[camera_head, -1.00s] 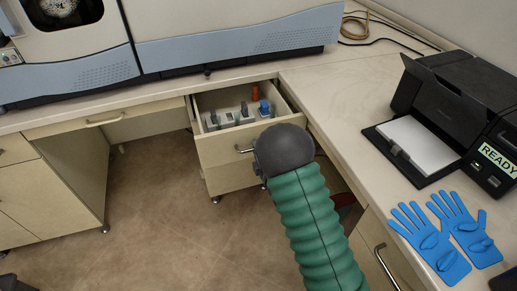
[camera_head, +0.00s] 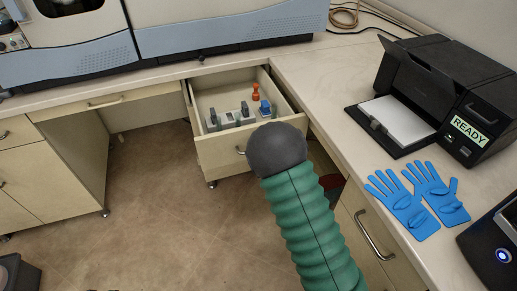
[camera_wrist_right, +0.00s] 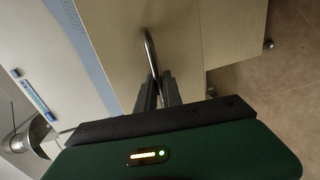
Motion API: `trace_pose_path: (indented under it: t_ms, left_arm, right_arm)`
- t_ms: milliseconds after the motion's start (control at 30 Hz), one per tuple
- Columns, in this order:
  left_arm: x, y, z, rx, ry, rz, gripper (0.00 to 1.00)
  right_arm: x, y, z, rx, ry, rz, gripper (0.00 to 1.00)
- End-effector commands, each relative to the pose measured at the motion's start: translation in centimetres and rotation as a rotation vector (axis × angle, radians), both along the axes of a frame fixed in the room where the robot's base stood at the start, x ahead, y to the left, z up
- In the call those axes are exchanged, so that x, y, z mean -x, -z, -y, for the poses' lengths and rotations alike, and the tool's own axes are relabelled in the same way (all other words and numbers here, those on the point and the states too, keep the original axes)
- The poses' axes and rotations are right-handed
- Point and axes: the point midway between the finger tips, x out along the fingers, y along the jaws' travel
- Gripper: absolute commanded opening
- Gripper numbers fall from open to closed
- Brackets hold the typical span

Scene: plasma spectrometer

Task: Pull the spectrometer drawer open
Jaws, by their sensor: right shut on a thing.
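The wooden drawer (camera_head: 222,150) under the bench corner is pulled out, and its inside shows from above. Inside it stand an orange piece (camera_head: 256,92), a blue piece (camera_head: 265,108) and several grey and white pieces (camera_head: 228,119). My right gripper (camera_wrist_right: 158,84) is shut on the drawer's curved metal handle (camera_wrist_right: 149,45) in the right wrist view. In the head view my dark rounded wrist and green arm hide the gripper and most of the handle. My left gripper is in neither view.
The blue-grey spectrometer (camera_head: 230,30) stands on the bench above. A black printer (camera_head: 440,95), blue gloves (camera_head: 405,205) and a dark device (camera_head: 495,250) sit on the right counter.

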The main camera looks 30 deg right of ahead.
Motion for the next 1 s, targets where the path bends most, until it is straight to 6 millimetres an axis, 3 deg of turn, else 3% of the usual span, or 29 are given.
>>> trace_pose_path:
  t_ms: [267, 300, 367, 667, 767, 1000]
  left_arm:
    - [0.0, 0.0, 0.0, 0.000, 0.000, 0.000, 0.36]
    - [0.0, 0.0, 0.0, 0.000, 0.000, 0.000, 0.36]
    - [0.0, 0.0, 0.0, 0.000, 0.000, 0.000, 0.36]
    - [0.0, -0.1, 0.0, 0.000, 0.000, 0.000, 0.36]
    - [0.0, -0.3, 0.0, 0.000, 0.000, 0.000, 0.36]
    - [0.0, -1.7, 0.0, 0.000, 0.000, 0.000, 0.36]
  right_arm:
    - [0.1, 0.3, -0.1, -0.002, 0.000, -0.008, 0.00]
    - [0.1, 0.3, 0.0, -0.002, 0.000, -0.008, 0.12]
    - [0.1, 0.3, 0.0, -0.002, 0.000, -0.007, 0.19]
    - [0.5, 0.0, -0.1, -0.001, 0.000, -0.003, 0.19]
    - [1.8, -0.4, -0.4, -0.002, 0.000, -0.003, 0.19]
    - [8.3, -1.8, -2.0, -0.002, 0.001, -0.009, 0.19]
